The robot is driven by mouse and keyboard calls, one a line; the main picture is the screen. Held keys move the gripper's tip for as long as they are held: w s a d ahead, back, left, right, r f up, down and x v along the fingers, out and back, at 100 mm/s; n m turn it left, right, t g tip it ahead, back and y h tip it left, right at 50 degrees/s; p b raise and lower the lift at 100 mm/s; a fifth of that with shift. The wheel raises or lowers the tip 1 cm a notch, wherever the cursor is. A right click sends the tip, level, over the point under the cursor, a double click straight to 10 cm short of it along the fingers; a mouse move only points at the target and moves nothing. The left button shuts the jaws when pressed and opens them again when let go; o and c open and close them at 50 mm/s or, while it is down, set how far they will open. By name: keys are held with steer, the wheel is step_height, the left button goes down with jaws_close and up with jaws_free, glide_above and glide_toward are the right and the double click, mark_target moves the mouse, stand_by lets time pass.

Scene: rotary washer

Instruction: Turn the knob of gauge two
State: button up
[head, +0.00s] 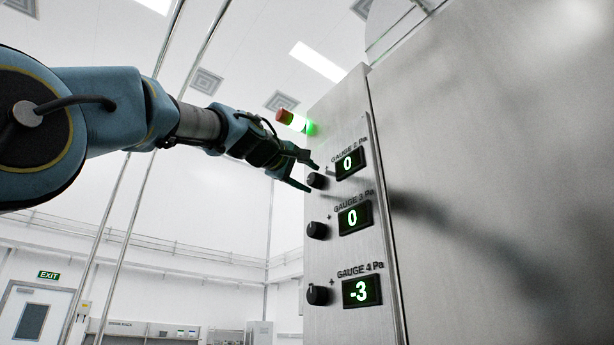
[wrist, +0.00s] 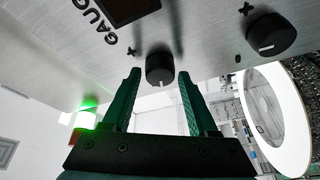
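The gauge two knob (head: 317,180) is a small black round knob on the metal panel, left of a display (head: 350,163) that reads 0. My gripper (head: 313,177) is at this knob, with one finger above it and one below in the head view. In the wrist view, the knob (wrist: 160,68) with a white mark lies between the tips of my two green fingers (wrist: 160,75). Gaps show on both sides, so my gripper is open and not closed on the knob. How far the fingertips are from the panel is hard to tell.
Below are the gauge three knob (head: 317,230) with a display at 0 and the gauge four knob (head: 318,295) with a display at -3. A red and green light (head: 295,122) sticks out above my gripper. The wrist view shows another knob (wrist: 270,35) and a round white rim (wrist: 287,145).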

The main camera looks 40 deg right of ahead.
steer(key=shift+o, duration=1.2)
steer(key=shift+s+a+f+b, duration=0.15)
steer(key=shift+a+b, duration=0.25)
steer(key=b+v, duration=0.5)
steer(key=v, duration=0.5)
